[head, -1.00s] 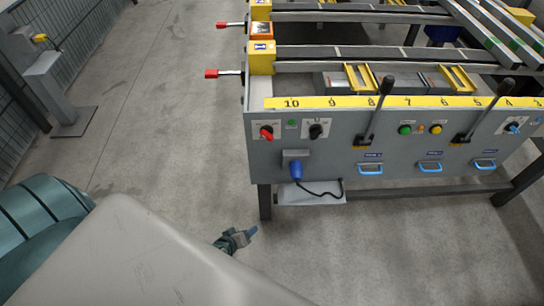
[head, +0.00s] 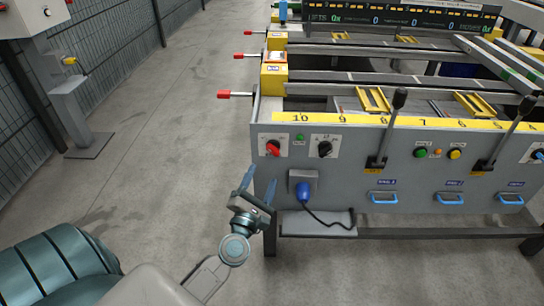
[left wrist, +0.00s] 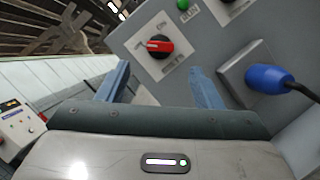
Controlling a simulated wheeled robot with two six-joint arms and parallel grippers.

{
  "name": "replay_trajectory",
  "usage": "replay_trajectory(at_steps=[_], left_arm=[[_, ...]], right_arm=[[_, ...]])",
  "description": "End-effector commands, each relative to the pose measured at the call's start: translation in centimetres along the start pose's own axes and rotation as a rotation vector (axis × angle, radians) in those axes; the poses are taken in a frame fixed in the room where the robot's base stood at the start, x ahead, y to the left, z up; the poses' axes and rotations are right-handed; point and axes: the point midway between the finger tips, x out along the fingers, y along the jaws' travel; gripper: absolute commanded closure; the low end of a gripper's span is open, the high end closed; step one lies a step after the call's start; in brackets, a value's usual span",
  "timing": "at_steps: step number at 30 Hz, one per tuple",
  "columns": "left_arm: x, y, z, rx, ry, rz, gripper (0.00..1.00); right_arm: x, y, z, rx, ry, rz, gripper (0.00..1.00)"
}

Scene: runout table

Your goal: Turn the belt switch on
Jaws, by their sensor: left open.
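A red rotary switch (head: 273,148) on a white plate is at the left end of the grey front panel. In the left wrist view the red-and-black switch (left wrist: 160,46) shows close up, with an "ON" mark on its plate; the lower lettering is hard to read. My left gripper (head: 258,186) is open and empty, its blue fingers pointing up, just below and left of the switch in the head view. In the left wrist view the switch lies beyond the gap between the fingers (left wrist: 160,70). My right gripper is not in view.
A green lamp (head: 300,138) and a black knob (head: 324,149) are right of the switch. A blue plug (head: 303,191) with a cable sits below them. Two black levers and blue handles are farther right. Red-tipped handles (head: 235,94) stick out left.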

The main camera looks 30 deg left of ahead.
Motion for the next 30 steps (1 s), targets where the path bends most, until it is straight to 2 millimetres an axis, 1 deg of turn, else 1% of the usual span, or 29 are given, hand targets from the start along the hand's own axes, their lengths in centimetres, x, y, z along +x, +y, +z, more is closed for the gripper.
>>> replay_trajectory(at_steps=[1, 6, 9, 12, 18, 26, 29, 30], left_arm=[[0.8, 0.2, 0.1, 0.001, -0.001, 0.001, 0.4], [4.4, 0.2, 0.1, 0.002, -0.001, 0.001, 0.4], [6.2, 0.1, 0.1, 0.002, -0.001, 0.0, 0.4], [7.5, 0.0, 0.1, 0.002, -0.001, -0.001, 0.4], [8.7, -0.1, 0.0, 0.003, 0.0, -0.002, 0.4], [8.8, -0.1, -0.1, 0.003, 0.0, -0.002, 0.4], [8.8, -0.1, -0.1, 0.003, 0.0, -0.002, 0.58], [8.8, -0.1, -0.1, 0.003, 0.0, -0.002, 0.66]], right_arm=[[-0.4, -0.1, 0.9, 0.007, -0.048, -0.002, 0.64], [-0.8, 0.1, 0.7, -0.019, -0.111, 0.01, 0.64], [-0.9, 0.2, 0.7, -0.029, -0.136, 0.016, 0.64], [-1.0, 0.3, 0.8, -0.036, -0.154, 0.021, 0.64], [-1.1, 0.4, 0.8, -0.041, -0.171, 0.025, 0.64], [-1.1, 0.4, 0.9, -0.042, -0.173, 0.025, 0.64], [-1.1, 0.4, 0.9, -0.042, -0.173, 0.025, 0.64], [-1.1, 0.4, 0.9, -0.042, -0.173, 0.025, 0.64]])
